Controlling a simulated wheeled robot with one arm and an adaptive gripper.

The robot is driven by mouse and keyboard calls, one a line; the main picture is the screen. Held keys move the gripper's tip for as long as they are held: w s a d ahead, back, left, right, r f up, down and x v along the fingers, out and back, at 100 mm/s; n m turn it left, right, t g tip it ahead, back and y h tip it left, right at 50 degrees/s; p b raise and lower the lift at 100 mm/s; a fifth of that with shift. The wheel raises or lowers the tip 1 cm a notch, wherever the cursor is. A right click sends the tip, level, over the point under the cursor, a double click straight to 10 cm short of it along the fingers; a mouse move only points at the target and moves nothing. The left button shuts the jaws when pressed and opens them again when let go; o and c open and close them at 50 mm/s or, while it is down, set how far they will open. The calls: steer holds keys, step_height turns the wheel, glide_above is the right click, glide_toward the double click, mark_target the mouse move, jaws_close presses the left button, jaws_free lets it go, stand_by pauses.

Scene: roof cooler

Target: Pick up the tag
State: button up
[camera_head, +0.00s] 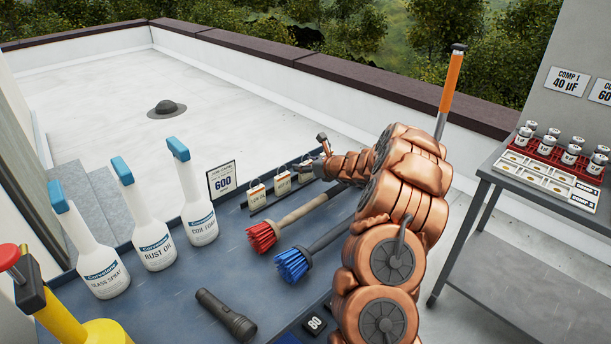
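Three small pale tags stand in a row on a dark strip at the far edge of the blue-grey bench: a left tag (257,196) with lettering too small to read surely, a middle tag (283,183) and a right tag (304,172). Each has a loop on top. My gripper (318,152) is at the right tag, its fingers apart, one raised and one low beside the tag. The right tag is partly hidden by my gripper. I cannot tell whether they touch.
A 600 sign (222,180), a rust oil bottle (153,232) among other spray bottles, a red brush (262,236), a blue brush (292,264) and a flashlight (226,315) are on the bench (190,290). A side table (540,192) with a red rack stands right.

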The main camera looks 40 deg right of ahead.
steer(key=c, duration=0.6)
steer(key=shift+o, duration=0.2)
step_height(320, 180, up, 10)
